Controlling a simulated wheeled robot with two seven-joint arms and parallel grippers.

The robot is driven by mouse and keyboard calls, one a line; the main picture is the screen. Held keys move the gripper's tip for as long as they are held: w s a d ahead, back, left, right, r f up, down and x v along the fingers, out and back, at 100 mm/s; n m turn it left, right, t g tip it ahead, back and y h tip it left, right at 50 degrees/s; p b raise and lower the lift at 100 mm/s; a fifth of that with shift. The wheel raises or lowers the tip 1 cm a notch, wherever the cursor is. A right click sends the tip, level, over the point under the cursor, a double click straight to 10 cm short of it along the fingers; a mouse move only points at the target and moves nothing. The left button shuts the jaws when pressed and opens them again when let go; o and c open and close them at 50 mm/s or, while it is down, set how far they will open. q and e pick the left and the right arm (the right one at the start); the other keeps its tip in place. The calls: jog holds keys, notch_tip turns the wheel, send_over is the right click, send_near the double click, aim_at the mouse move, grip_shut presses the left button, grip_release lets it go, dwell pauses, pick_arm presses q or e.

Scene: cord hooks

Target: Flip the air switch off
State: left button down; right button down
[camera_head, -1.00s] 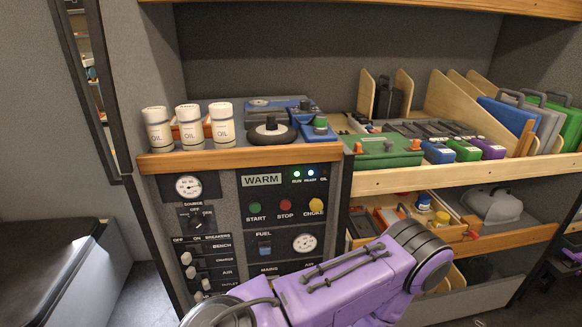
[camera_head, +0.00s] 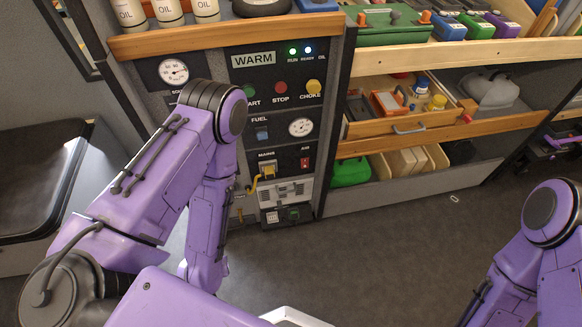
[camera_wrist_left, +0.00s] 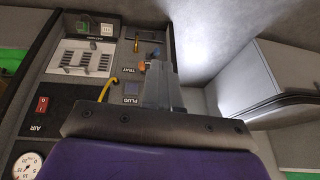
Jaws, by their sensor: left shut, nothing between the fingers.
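A red rocker switch (camera_head: 305,162) sits on the panel's right side, under the round gauge. In the left wrist view the red switch (camera_wrist_left: 41,104) has a light mark and the label AIR beside it; its on or off position is too small to tell. My left gripper (camera_wrist_left: 154,66) is shut and empty, in front of the lower panel near the PLUG and TRAY labels, apart from the red switch. In the head view its fingers are hidden behind my left arm. My right gripper is out of view.
A yellow MAINS handle (camera_head: 267,171) is left of the red switch. Drawers (camera_head: 410,130) and a green container (camera_head: 350,171) stand to the right.

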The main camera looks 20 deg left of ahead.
aim_at(304, 166)
pick_arm(q)
jog(key=shift+d, duration=0.1)
jog(key=w+d+f+m+t+y+b, duration=0.1)
jog(key=w+d+f+t+b, duration=0.1)
jog(key=w+f+b, duration=0.4)
jog(key=w+d+f+t+b, duration=0.1)
jog(key=w+d+t+b, duration=0.2)
jog(key=w, duration=0.6)
jog(key=w+d+f+m+t+y+b, duration=0.1)
jog(key=w+d+f+t+b, duration=0.1)
jog(key=w+f+b, duration=0.35)
jog(key=w+d+r+n+t+y+b, duration=0.2)
jog(key=w+d+r+t+y+b, duration=0.1)
jog(key=w+d+b, duration=0.8)
jog(key=w+r+b, duration=0.1)
jog(key=w, duration=0.2)
jog(key=shift+d+r+y, duration=0.3)
jog(key=shift+r+y, duration=0.1)
jog(key=b+x, duration=0.4)
jog(key=x, duration=0.9)
jog(key=shift+w, duration=0.15)
jog(key=shift+w+a+b, duration=0.25)
jog(key=shift+w+b, duration=0.05)
jog(key=shift+w, duration=0.1)
